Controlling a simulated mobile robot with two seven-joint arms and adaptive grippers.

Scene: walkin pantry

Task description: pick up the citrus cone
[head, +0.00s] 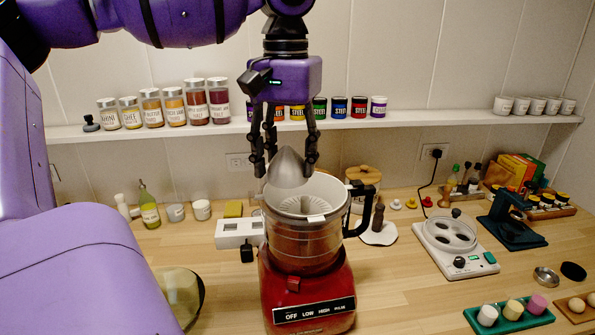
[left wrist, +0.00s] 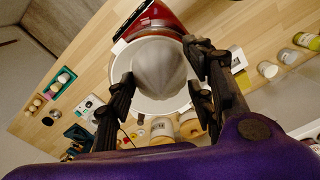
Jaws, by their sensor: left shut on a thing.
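The citrus cone (head: 288,168) is a smooth grey pointed dome. My left gripper (head: 287,160) is shut on it, with dark fingers on both sides. The cone hangs over the clear bowl (head: 305,235) of the red food processor (head: 308,290); I cannot tell whether its lower edge touches anything. A white ribbed insert sits in the bowl's top. In the left wrist view the cone (left wrist: 159,68) is between the fingers, in front of the bowl's round white rim. My right gripper is in neither view.
A shelf (head: 405,125) with jars and small tins runs behind the gripper. A smoky glass bowl (head: 182,293) is at left. Bare counter (head: 405,290) lies right of the processor.

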